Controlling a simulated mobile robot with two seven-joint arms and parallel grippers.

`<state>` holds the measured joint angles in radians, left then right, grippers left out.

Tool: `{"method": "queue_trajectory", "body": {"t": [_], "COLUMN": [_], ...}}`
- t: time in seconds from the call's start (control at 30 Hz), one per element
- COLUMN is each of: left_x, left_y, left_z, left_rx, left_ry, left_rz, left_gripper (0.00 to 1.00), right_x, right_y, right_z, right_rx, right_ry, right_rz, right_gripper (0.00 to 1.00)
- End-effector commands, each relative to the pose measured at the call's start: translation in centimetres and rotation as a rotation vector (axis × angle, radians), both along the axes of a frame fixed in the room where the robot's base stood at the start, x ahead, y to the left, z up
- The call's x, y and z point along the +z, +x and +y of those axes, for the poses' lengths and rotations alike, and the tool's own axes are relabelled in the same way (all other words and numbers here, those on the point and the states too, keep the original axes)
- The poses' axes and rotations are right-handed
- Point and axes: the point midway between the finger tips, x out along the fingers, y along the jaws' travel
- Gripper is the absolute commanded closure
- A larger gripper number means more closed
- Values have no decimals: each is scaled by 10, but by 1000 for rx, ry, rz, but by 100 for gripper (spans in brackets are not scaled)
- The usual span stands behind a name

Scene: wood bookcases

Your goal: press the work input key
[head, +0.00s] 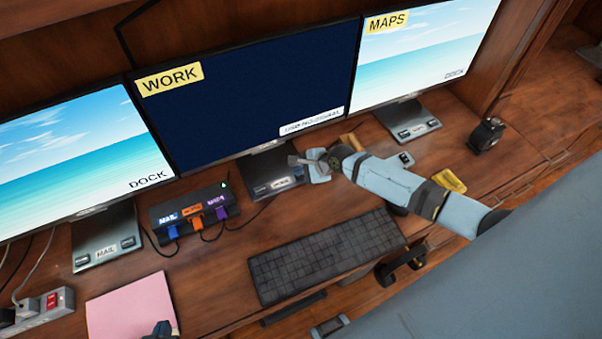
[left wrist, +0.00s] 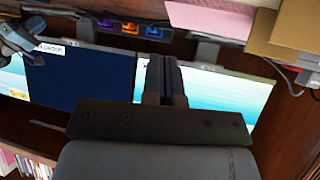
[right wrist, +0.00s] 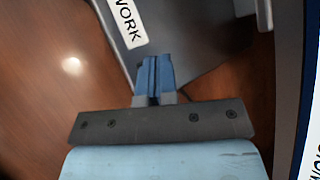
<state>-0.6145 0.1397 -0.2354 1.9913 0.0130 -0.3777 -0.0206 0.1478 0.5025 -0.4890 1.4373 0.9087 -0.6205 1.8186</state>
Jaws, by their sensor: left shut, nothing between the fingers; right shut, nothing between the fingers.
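The work monitor (head: 255,95) stands in the middle with a yellow WORK label and a dark blue screen. A small white caption at its lower right is too blurred to read. Its dark foot (head: 270,165) carries a WORK tag (head: 283,184) and a small key at the front left (head: 261,190); the front right is partly covered by my right gripper. My right gripper (head: 293,160) is shut and empty over the foot's right side. In the right wrist view its fingertips (right wrist: 152,62) overlap the foot's edge near the tag; contact is unclear. My left gripper (head: 162,328) is shut and empty near the pink pad.
A keyboard (head: 325,255) lies in front of the foot. A switch box (head: 195,210) with coloured plugs stands to its left. The mail monitor (head: 80,150) and maps monitor (head: 425,50) flank it. The pink pad (head: 130,307) and a power strip (head: 45,310) lie at the left.

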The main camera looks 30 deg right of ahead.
Motion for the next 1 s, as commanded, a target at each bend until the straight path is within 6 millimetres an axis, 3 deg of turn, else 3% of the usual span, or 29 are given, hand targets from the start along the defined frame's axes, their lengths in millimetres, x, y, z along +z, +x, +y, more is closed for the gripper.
{"method": "queue_trajectory", "body": {"t": [0.57, 1.0], "left_x": [3, 19], "left_y": [1, 1], "left_z": [0, 0], "left_rx": [1, 1], "left_ry": [-1, 0], "left_rz": [-4, -3], "left_gripper": [100, 100], "right_x": [-1, 9], "right_y": [0, 0], "right_z": [0, 0], "right_rx": [-1, 0], "right_ry": [1, 1], "right_rz": [0, 1], "right_gripper": [100, 100]}}
